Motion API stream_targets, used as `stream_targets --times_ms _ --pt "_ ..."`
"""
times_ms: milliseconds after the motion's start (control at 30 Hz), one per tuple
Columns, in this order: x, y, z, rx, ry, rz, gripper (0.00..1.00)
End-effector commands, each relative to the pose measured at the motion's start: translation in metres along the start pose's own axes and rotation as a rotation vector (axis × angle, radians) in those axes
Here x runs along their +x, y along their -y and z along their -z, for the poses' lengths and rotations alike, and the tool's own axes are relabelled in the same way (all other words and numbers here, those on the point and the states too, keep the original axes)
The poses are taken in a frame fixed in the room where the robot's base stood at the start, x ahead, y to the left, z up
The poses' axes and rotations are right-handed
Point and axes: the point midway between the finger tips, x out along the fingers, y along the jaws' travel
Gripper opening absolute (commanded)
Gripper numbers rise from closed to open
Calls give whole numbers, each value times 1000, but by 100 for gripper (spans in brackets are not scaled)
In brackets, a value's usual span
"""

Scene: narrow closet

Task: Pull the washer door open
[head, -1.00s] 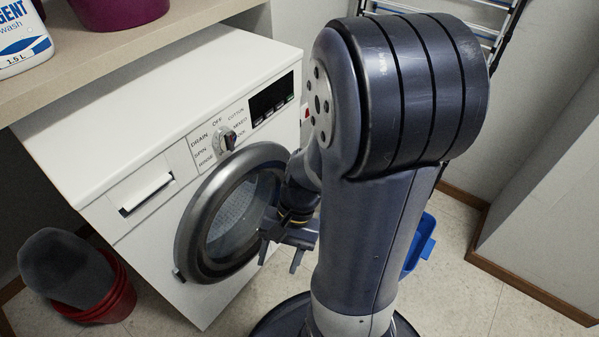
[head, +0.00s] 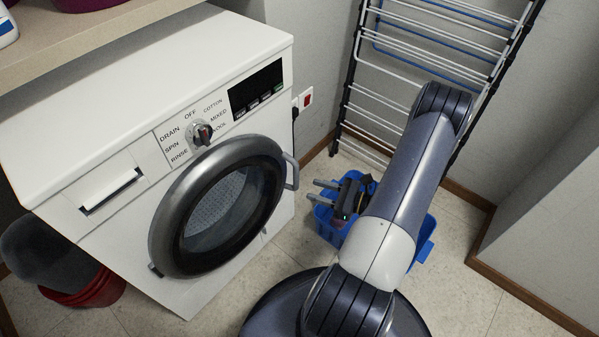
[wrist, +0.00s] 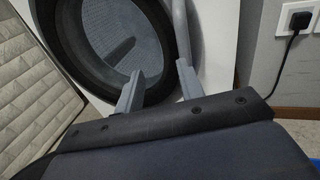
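The white washer (head: 120,110) stands at the left of the head view. Its round door (head: 219,205), with a grey rim and dark glass, looks shut. The door handle (head: 291,172) is a grey bar on the rim's right side. In the wrist view the door (wrist: 105,50) fills the upper left, and the handle (wrist: 181,30) runs down toward the right fingertip. My gripper (head: 314,190) is open and empty, to the right of the handle, fingers pointing at the washer. Its two spread fingers also show in the wrist view (wrist: 160,72). I see no grip on the handle.
A blue basket (head: 420,250) lies on the floor behind and below my gripper. A drying rack (head: 385,110) leans at the back wall. A socket with a plug (head: 304,99) is right of the washer. A red bucket (head: 95,290) with dark cloth stands at left.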

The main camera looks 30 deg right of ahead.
Motion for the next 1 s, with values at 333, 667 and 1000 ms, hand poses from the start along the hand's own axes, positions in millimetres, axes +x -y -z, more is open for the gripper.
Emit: stream_targets --times_ms 333,667,1000 --pt "-12 18 21 49 49 138 36" --pt "38 23 20 47 47 131 36" --pt "80 30 17 47 47 135 36"
